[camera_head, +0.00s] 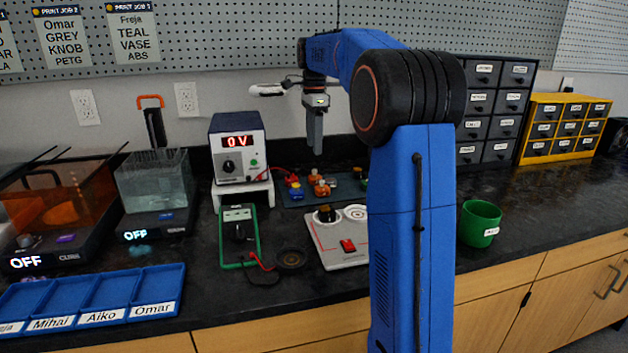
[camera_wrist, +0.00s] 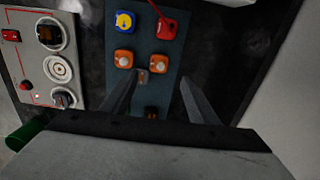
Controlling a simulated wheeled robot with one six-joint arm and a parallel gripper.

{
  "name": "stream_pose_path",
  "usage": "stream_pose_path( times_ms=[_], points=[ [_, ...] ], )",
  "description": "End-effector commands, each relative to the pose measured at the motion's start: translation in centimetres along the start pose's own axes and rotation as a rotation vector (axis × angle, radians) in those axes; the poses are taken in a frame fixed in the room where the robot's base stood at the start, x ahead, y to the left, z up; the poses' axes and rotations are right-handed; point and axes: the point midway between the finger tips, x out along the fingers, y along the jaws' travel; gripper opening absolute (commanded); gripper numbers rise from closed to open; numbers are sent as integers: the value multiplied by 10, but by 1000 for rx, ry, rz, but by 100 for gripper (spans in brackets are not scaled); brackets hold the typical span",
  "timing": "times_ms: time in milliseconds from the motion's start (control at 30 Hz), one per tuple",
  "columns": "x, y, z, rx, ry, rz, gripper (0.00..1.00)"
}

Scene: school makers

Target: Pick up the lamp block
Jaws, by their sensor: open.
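Several small blocks lie on a dark blue-grey mat (camera_head: 292,199) at the back of the bench; the mat also shows in the wrist view (camera_wrist: 165,58). Two orange blocks with pale round tops, a left one (camera_wrist: 123,59) and a right one (camera_wrist: 158,62), sit side by side. A small grey-brown block (camera_wrist: 142,77) is just nearer. A blue block with a yellow top (camera_wrist: 125,21) and a red piece (camera_wrist: 166,28) are farther off. I cannot tell for sure which is the lamp block. My gripper (camera_wrist: 160,82) is open and empty, pointing down above the mat; it also shows in the head view (camera_head: 316,148).
A panel with knobs and a red switch (camera_head: 347,245) lies in front of the mat. A power supply (camera_head: 238,150) reading 0 V stands left on a white stand, behind a green meter (camera_head: 239,235).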

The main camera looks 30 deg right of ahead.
Motion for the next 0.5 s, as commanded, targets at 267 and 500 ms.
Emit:
stream_pose_path(
  times_ms=[267, 500],
  points=[
    [43, 1, 0, -1, 0, 2, 54],
    [57, 1, 0, -1, 0, 1, 54]
  ],
)
